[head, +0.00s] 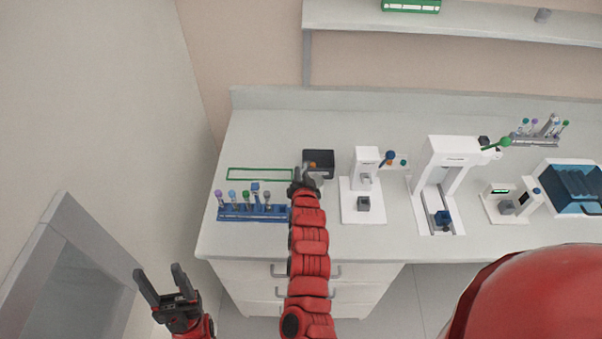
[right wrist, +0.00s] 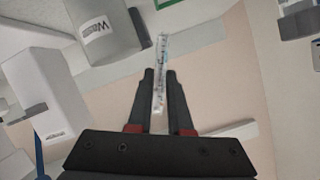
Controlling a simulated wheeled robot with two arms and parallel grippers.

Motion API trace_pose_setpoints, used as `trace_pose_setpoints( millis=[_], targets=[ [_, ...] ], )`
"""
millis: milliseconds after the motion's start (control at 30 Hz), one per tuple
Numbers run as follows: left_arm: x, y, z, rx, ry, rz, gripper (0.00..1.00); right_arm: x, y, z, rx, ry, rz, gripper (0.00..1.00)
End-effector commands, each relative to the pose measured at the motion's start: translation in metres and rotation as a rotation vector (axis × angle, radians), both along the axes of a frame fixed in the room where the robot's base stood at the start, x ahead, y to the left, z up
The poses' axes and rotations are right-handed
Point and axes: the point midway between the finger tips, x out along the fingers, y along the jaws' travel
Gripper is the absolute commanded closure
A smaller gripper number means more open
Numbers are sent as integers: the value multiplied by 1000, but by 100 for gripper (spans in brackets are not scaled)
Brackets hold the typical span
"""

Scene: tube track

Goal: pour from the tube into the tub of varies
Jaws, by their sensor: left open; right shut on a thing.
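The waste tub (head: 324,155) is a dark grey open box on the bench, left of the middle. In the right wrist view it is a grey container (right wrist: 108,40) with a partly readable "Was" label. My right gripper (head: 303,178) is at the tub's near left side. In the right wrist view it is shut on a clear, thin tube (right wrist: 160,70), which sticks out past the fingertips close to the tub. Whether the tube's mouth is over the tub I cannot tell. My left gripper (head: 165,285) is open and empty, low in front of the bench.
A blue rack (head: 254,213) with several capped tubes stands left of my right arm, before a green outlined area (head: 260,174). A white device (head: 365,180) stands just right of the tub. A larger white machine (head: 440,180) is further right.

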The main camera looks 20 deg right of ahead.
Motion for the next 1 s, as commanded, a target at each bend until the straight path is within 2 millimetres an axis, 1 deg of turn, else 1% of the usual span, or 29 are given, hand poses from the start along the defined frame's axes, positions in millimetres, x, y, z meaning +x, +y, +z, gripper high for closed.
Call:
trace_pose_setpoints(
  millis=[133, 267, 300, 400, 700, 833, 1000],
  targets=[
    [0, 0, -2, 0, 0, 0, 42, 1, 2, -1, -12, 6, 0, 100],
    [0, 0, -7, 0, 0, 0, 42, 4, 9, -2, -97, 37, 3, 100],
    [0, 0, -15, 0, 0, 0, 42, 5, 12, -5, -123, 45, 5, 100],
    [0, 0, -28, 0, 0, 0, 42, 6, 15, -6, -181, 69, 5, 100],
    [0, 0, -59, 0, 0, 0, 42, 10, 28, -4, -351, 130, 7, 100],
    [0, 0, -63, 0, 0, 0, 42, 11, 29, -2, -400, 152, 2, 100],
    [0, 0, -62, 0, 0, 0, 42, 11, 28, 0, -407, 156, 0, 100]
  ],
)
